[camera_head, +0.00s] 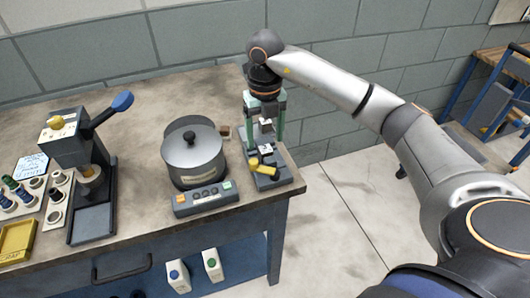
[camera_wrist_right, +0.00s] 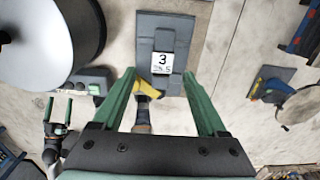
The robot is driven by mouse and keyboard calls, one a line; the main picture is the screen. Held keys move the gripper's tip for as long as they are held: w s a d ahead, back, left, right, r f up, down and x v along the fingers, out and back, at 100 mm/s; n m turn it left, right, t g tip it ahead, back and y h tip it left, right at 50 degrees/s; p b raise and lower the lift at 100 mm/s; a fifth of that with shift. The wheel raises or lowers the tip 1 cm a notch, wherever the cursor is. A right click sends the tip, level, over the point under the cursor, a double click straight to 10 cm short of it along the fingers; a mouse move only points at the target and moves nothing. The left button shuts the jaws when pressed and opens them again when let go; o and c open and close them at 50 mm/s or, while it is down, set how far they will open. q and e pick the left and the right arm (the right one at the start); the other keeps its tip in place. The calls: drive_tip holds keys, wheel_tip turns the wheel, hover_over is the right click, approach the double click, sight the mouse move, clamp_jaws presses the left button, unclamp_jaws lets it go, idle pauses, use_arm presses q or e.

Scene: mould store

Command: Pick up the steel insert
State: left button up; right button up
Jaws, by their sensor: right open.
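My right gripper (camera_head: 265,118) hangs fingers down over the table's right corner; it shows in the wrist view (camera_wrist_right: 158,78) too. Its green fingers are apart with nothing clearly held between them. Below it is a dark grey block (camera_wrist_right: 162,45) with a white label reading 3, on a wider grey base (camera_wrist_right: 195,8); the label shows in the head view (camera_head: 265,148). I cannot tell for sure whether this block is the steel insert. A yellow piece (camera_head: 264,168) lies beside the label, partly between the fingers in the wrist view. A small shape like my left gripper (camera_wrist_right: 58,112) shows there; its jaws are unclear.
A lidded grey pot (camera_head: 193,155) stands left of the gripper, behind a control box (camera_head: 205,198). A lever press (camera_head: 70,140), a yellow tray (camera_head: 17,241) and small parts are at the left. The table's back middle is clear. A blue-framed bench (camera_head: 490,100) stands right.

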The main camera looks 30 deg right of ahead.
sight(266, 150)
drive_tip(key=shift+d+f+p, duration=0.15)
drive_tip(key=shift+f+p, duration=0.2)
drive_tip(key=shift+f, duration=2.35)
clamp_jaws()
drive_tip(key=shift+r, duration=0.1)
